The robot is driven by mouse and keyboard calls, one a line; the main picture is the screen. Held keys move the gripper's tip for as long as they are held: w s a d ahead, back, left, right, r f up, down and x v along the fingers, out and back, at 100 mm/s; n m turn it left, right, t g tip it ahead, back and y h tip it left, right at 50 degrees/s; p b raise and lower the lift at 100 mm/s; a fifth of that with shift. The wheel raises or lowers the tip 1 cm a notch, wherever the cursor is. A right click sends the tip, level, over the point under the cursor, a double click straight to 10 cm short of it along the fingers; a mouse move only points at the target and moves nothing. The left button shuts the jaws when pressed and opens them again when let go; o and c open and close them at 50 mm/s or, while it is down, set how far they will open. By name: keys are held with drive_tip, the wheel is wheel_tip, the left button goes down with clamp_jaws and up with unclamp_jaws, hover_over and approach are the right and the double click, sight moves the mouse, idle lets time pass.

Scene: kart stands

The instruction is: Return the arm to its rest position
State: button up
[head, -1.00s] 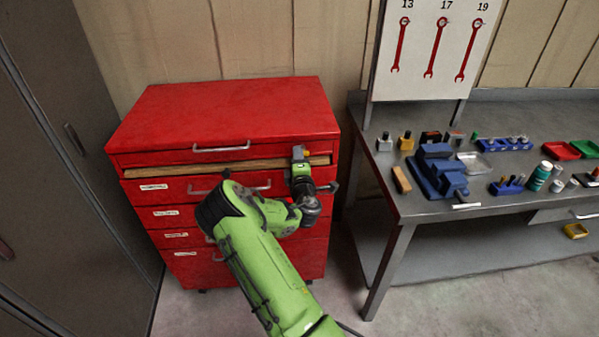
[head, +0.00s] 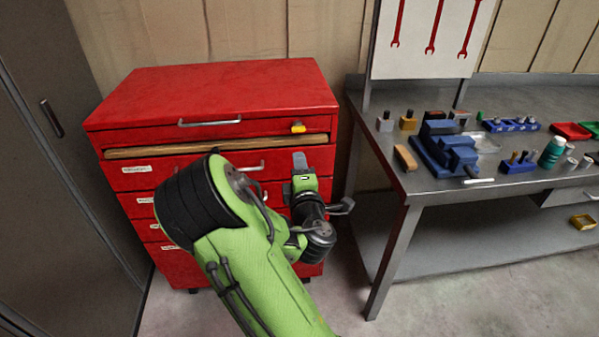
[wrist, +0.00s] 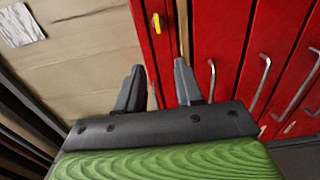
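My green arm reaches up in front of a red drawer cabinet (head: 215,88) in the head view. My gripper (wrist: 158,85) shows in the wrist view with its two grey fingers apart and nothing between them. In the head view the gripper (head: 300,160) is small and partly hidden, close to the upper right of the cabinet front. The fingers point toward the cabinet's top drawer edge, where a yellow piece (head: 298,128) sits at the right; it also shows in the wrist view (wrist: 156,22). The fingers look apart from it.
A grey workbench (head: 415,180) stands to the right, with a blue vise (head: 445,150), a green bottle (head: 552,152) and small parts. A dark locker (head: 60,200) stands on the left. A wood-coloured strip (head: 150,151) shows beneath the top drawer. Floor is clear between cabinet and bench.

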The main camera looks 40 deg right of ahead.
idle(0.4)
drive_tip(key=s+a+r+m+g+y, duration=0.2)
drive_tip(key=s+a+m+g+y, duration=0.8)
drive_tip(key=s+a, duration=1.25)
wheel_tip(320, 180, up, 13)
drive_tip(key=w+a+m+p, duration=0.1)
drive_tip(key=a+p, duration=0.1)
drive_tip(key=p, duration=1.1)
drive_tip(key=shift+w+t, duration=0.3)
